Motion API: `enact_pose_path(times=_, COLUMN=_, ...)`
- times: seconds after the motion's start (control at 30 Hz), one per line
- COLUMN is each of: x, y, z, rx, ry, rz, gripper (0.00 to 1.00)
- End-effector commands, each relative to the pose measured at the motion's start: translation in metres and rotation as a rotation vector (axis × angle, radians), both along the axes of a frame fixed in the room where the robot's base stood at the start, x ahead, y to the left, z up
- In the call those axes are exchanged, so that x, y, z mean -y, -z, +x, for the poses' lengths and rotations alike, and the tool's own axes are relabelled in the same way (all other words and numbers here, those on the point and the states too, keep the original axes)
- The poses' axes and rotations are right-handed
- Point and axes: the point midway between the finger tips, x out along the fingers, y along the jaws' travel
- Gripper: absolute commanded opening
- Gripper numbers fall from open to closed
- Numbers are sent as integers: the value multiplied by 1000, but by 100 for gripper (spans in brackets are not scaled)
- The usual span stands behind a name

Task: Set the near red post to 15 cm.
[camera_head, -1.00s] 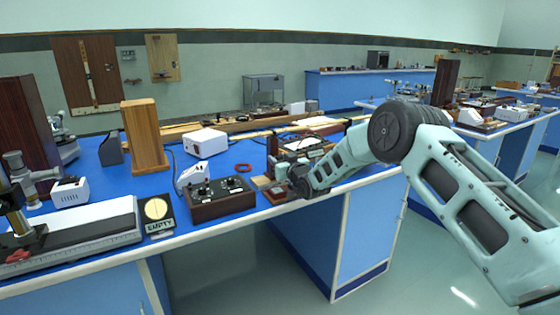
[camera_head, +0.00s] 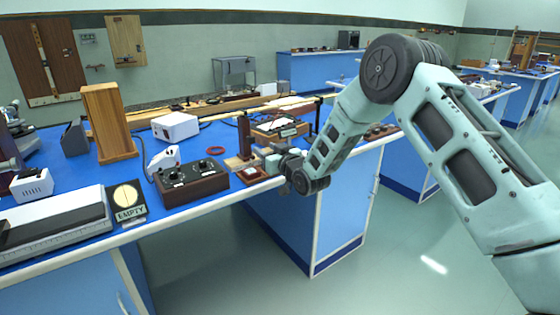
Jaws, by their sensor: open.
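The near red post (camera_head: 244,135) is a dark reddish upright at the front edge of the blue bench, beside a dark control box. No height scale is readable.
The dark control box (camera_head: 192,182) stands left of the post, and a white device (camera_head: 163,162) behind it. A wooden block (camera_head: 109,122), a white box (camera_head: 176,127) and an EMPTY sign (camera_head: 127,200) are farther left.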

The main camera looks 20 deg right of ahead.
Motion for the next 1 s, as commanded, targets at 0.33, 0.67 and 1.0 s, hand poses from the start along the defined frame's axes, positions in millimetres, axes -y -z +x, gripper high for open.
enact_pose_path(times=0.33, x=19, y=1, z=-58, rx=-1, ry=0, rz=-1, gripper=44)
enact_pose_path(times=0.67, x=22, y=0, z=-68, rx=1, ry=-1, rz=-1, gripper=44)
enact_pose_path(times=1.0, x=-7, y=-18, z=-82, rx=-104, ry=-35, rz=-29, gripper=44)
